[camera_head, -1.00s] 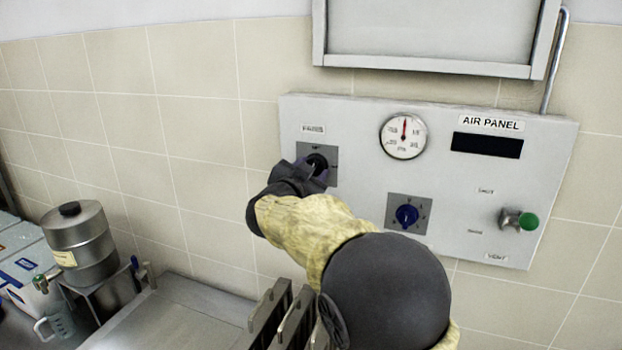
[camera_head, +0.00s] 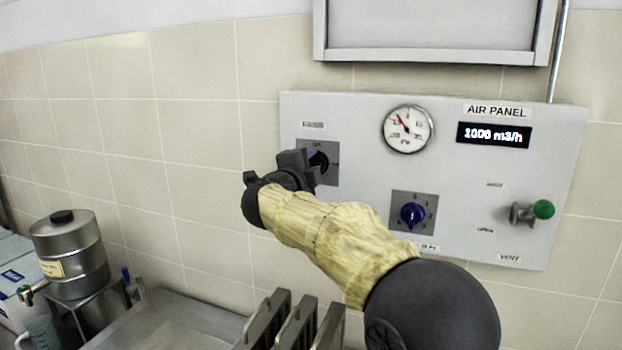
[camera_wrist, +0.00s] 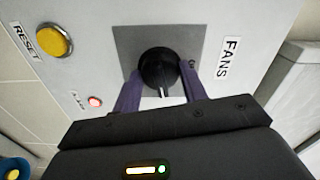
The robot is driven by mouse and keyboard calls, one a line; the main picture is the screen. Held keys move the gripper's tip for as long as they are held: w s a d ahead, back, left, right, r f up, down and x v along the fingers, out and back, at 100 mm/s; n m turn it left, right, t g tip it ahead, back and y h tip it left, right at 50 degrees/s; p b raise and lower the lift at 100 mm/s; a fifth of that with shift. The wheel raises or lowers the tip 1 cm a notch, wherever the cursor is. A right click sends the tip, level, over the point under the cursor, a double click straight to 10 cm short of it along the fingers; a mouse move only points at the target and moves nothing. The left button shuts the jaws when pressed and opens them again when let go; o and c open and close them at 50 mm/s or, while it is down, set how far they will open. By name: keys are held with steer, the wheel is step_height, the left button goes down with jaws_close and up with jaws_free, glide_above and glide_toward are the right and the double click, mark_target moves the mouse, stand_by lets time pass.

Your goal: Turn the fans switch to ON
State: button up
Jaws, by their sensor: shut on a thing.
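The fans switch is a round black knob on a grey square plate (camera_head: 330,172), under a small label at the panel's upper left. In the wrist view the knob (camera_wrist: 158,66) sits beside the FANS label (camera_wrist: 229,58). Its white pointer line faces the bottom of that picture, a quarter turn from the label side. My gripper (camera_wrist: 162,92) is shut on the knob, one purple finger on each side. In the head view my gripper (camera_head: 308,166) hides part of the knob. The plate's position marks are mostly hidden or too small to read.
The air panel (camera_head: 455,180) carries a dial gauge (camera_head: 407,129), a lit display (camera_head: 494,135) reading 1000 m3/h, a blue knob (camera_head: 412,214) and a green-tipped lever (camera_head: 541,209). The wrist view shows a yellow RESET button (camera_wrist: 54,41). A metal urn (camera_head: 70,255) stands lower left.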

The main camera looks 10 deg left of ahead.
steer(key=shift+f+m+b, duration=0.1)
steer(key=shift+m+b, duration=0.65)
steer(key=shift+m, duration=0.45)
steer(key=o, duration=1)
steer(key=shift+c, duration=0.2)
steer(key=shift+s, duration=0.1)
steer(key=s+a+b, duration=0.2)
steer(key=s+b, duration=0.3)
steer(key=s, duration=1.2)
steer(key=shift+a, duration=0.2)
